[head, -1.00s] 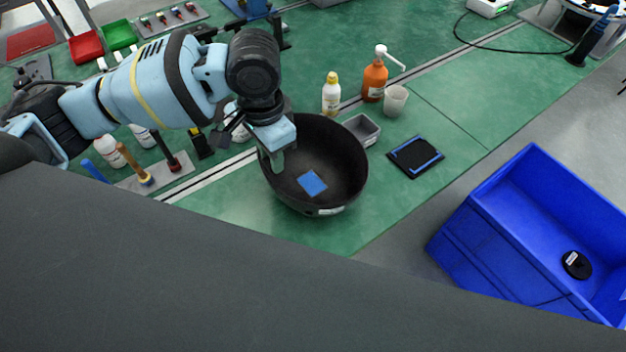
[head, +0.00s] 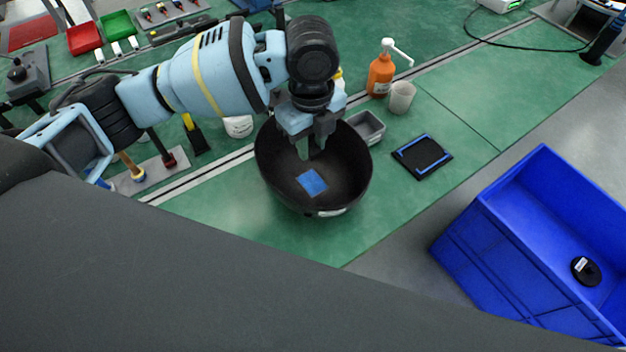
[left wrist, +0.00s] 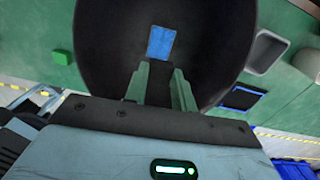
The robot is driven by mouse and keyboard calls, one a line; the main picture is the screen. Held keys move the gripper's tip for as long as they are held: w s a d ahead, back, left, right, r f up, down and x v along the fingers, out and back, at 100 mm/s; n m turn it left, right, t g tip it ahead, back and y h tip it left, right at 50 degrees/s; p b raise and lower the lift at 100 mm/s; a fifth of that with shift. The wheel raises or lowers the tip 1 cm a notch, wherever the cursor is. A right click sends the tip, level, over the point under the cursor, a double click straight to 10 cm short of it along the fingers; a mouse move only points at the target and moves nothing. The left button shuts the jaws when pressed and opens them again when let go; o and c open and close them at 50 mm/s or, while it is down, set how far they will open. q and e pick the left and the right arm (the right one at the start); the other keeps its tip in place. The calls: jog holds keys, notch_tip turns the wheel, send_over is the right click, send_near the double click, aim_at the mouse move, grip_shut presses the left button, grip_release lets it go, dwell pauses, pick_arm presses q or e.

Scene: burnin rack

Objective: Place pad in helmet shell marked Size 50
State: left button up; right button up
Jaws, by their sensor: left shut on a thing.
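The helmet shell (head: 275,180) is a black, open bowl on the green bench, hollow side up. A white label (head: 331,213) is on its near outer side, too small to read. A blue patch (head: 312,183) lies on the inside bottom; it also shows in the left wrist view (left wrist: 160,43). My left gripper (head: 312,152) points down inside the shell's opening, toward the far side of the patch. Its two fingers (left wrist: 160,82) are shut on a dark thing, apparently the pad, hardly visible against the black shell. My right gripper is not in view.
A black square with blue edge strips (head: 422,156) lies right of the shell. A grey bin (head: 367,128), white cup (head: 401,97) and orange pump bottle (head: 380,76) stand behind it. A blue crate (head: 480,235) is at the right. Tools stand left.

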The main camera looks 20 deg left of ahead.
aim_at(312, 182)
pick_arm(q)
jog(key=shift+f+b, duration=0.4)
jog(key=shift+f, duration=4.6)
jog(key=shift+f, duration=0.15)
jog(key=o, duration=0.9)
notch_tip(312, 182, up, 12)
jog(key=shift+r+p, duration=0.15)
jog(key=shift+p, duration=0.4)
